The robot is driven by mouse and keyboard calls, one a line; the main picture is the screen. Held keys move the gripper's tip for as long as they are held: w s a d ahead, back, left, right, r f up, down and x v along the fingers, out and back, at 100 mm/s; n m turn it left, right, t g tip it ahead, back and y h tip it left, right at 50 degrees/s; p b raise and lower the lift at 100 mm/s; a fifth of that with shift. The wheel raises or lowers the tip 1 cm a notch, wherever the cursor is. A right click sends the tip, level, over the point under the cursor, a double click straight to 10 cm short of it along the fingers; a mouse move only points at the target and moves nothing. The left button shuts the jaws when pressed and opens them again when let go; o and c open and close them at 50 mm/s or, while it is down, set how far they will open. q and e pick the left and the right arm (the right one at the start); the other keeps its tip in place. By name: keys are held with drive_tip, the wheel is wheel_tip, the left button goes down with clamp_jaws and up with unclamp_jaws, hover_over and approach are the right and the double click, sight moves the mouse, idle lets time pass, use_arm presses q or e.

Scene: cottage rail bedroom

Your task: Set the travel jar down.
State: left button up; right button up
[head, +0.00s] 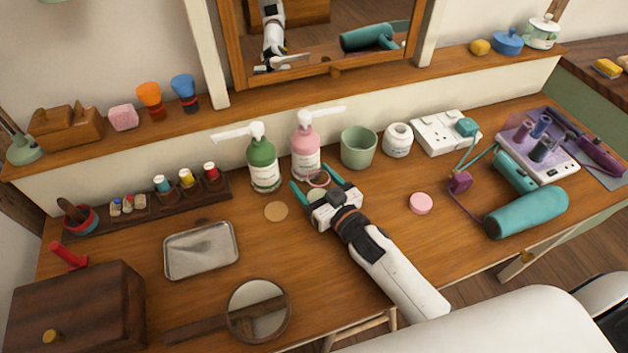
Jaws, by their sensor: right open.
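A small round jar with a pinkish rim (318,179), which looks like the travel jar, is at the tabletop in front of the pink pump bottle (306,148). My right gripper (314,181) is open, with one teal finger on each side of the jar. The gripper body hides the jar's near side, and I cannot tell whether the fingers touch it. The jar looks upright. My left gripper is not in view.
A green pump bottle (263,165) and a green cup (358,148) stand close by. A cork disc (276,211), a metal tray (201,250) and a hand mirror (259,308) lie left. A pink disc (420,203) and a teal hair dryer (526,211) lie right.

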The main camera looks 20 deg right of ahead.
drive_tip(key=shift+r, duration=0.1)
drive_tip(key=shift+s, duration=0.1)
drive_tip(key=v, duration=1.1)
drive_tip(key=shift+s+d+r+b, duration=0.1)
drive_tip(key=shift+s+d+b, duration=0.05)
drive_tip(key=shift+s+b, duration=0.2)
